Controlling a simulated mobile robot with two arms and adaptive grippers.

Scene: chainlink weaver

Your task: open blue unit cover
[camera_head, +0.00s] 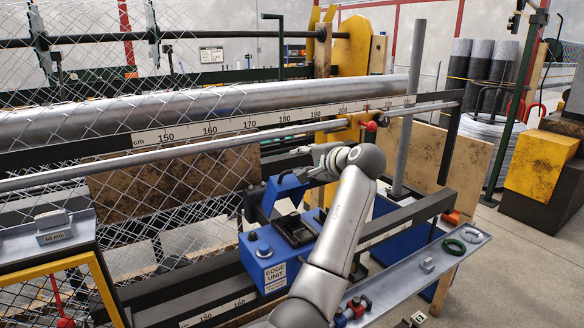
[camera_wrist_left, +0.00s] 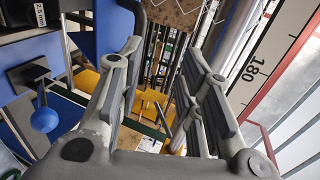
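The blue edge unit (camera_head: 262,262) sits low at the centre of the head view, with a white "EDGE UNIT" label on its front. Its blue cover (camera_head: 281,193) stands raised and tilted above the box, and dark parts show beneath it. My left gripper (camera_head: 308,173) is beside the cover's upper right edge; the head view does not show clearly whether they touch. In the left wrist view my left gripper (camera_wrist_left: 165,62) has its fingers apart with nothing gripped between them. A blue surface (camera_wrist_left: 110,28) lies behind the left finger there. My right gripper is not in view.
A blue ball knob (camera_wrist_left: 44,120) is left of the fingers in the wrist view. The ruler beam (camera_head: 240,125) and chain-link mesh (camera_head: 100,110) run behind the unit. A grey post (camera_head: 408,110) stands right of my wrist. A metal shelf (camera_head: 415,275) holds a green ring (camera_head: 453,247).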

